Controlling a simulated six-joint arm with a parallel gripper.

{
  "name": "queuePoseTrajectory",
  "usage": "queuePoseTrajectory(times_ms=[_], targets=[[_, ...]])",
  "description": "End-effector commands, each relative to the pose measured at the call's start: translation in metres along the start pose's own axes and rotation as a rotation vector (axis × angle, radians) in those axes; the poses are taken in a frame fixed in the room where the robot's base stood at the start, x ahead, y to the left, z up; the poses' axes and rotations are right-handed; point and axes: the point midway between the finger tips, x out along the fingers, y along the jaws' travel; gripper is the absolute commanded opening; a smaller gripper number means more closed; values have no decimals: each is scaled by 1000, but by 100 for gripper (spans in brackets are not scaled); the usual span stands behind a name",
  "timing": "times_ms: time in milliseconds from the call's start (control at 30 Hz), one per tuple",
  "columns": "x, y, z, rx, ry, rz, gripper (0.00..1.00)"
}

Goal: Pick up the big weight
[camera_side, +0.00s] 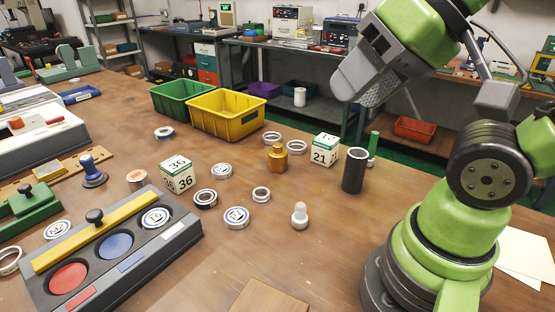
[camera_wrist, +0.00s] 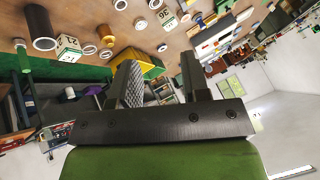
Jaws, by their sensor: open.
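The big weight, a brass-coloured knobbed weight (camera_side: 277,158), stands upright on the brown table near the middle of the side view. It also shows in the wrist view (camera_wrist: 106,36), at the upper left. A smaller pale weight (camera_side: 299,216) stands nearer the camera. My gripper (camera_side: 352,88) is raised well above the table, to the right of and higher than the big weight in the side view. In the wrist view its two fingers (camera_wrist: 160,75) are spread apart with nothing between them.
A box marked 21 (camera_side: 324,151) and a dark cylinder (camera_side: 353,170) stand right of the brass weight. Rings (camera_side: 297,147) lie behind it. Yellow (camera_side: 227,115) and green bins stand further back. A grey tray with a yellow bar (camera_side: 180,245) lies at front left.

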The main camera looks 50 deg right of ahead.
Motion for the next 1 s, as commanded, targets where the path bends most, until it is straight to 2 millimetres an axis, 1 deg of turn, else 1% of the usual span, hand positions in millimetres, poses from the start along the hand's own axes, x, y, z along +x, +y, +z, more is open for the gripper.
queuePoseTrajectory(times_ms=[100,167,200,300,567,667,767,867,1000], targets=[[0,0,0,0,0,0,43],[0,0,0,0,0,0,56],[0,0,0,0,0,0,66],[0,0,0,0,0,0,86],[0,0,0,-3,-3,4,86],[5,5,-2,-40,-35,48,86],[17,19,-8,-137,-118,159,86],[33,41,-17,-295,-244,317,86],[56,73,-36,-562,-440,534,86]])
